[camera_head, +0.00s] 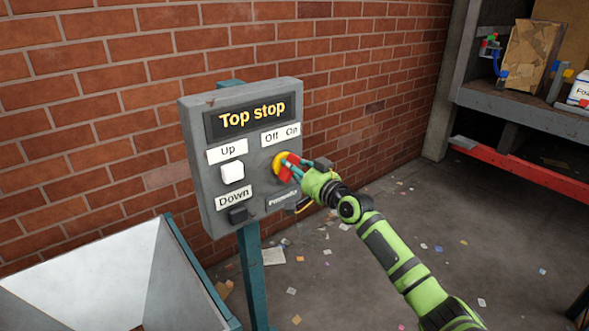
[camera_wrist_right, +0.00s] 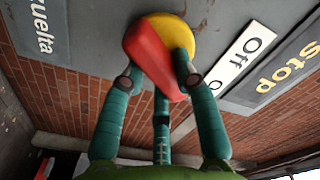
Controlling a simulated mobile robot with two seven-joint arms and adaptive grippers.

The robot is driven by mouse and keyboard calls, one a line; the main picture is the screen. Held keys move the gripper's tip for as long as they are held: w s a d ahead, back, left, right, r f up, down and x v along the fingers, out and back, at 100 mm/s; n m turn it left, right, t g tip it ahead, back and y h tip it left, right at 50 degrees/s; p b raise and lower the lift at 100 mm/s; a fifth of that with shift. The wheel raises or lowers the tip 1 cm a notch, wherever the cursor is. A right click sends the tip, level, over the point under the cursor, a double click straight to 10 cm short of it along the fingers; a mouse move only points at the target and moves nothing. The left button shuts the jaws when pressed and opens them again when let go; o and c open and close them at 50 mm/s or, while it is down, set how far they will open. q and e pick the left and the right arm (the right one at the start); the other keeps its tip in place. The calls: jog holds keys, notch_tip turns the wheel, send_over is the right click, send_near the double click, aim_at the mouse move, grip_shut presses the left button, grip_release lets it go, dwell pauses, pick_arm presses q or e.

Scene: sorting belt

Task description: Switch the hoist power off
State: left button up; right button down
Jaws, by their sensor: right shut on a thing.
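The grey hoist control box (camera_head: 193,120) stands on a teal post in front of the brick wall. Its display (camera_head: 252,115) reads "Top stop". A red switch handle (camera_wrist_right: 150,52) on a yellow round base (camera_head: 279,161) sits below the "Off On" label (camera_head: 281,135). My right gripper (camera_head: 291,168) is at the switch, its green fingers closed around the red handle. The fingers partly hide the handle, and I cannot tell whether it points to Off or On. My left gripper is in neither view.
A white Up button (camera_head: 232,172) and a dark Down button (camera_head: 238,214) are left of the switch. A pale metal bin (camera_head: 120,285) stands at lower left. Shelving with a red beam (camera_head: 520,170) is at right. The floor between has scattered scraps.

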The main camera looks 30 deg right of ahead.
jog(key=n+b, duration=0.1)
jog(key=n, duration=0.2)
jog(key=shift+b, duration=0.3)
jog(key=n, duration=0.3)
jog(key=shift+a+r+n+b, duration=0.15)
jog(key=shift+a+n+b, duration=0.05)
jog(key=shift+n+b, duration=0.2)
jog(key=n, duration=0.3)
jog(key=shift+a+r+n, duration=0.1)
jog(key=shift+n, duration=0.2)
jog(key=shift+a+n+p, duration=0.15)
jog(key=shift+n+p, duration=0.1)
jog(key=shift+n, duration=0.9)
jog(key=shift+a+n+p, duration=0.1)
jog(key=shift+n+p, duration=0.1)
jog(key=shift+n, duration=0.95)
jog(key=c, duration=0.9)
grip_release()
jog(key=shift+c, duration=0.2)
jog(key=shift+s, duration=0.1)
jog(key=s+d, duration=0.1)
jog(key=s, duration=1.1)
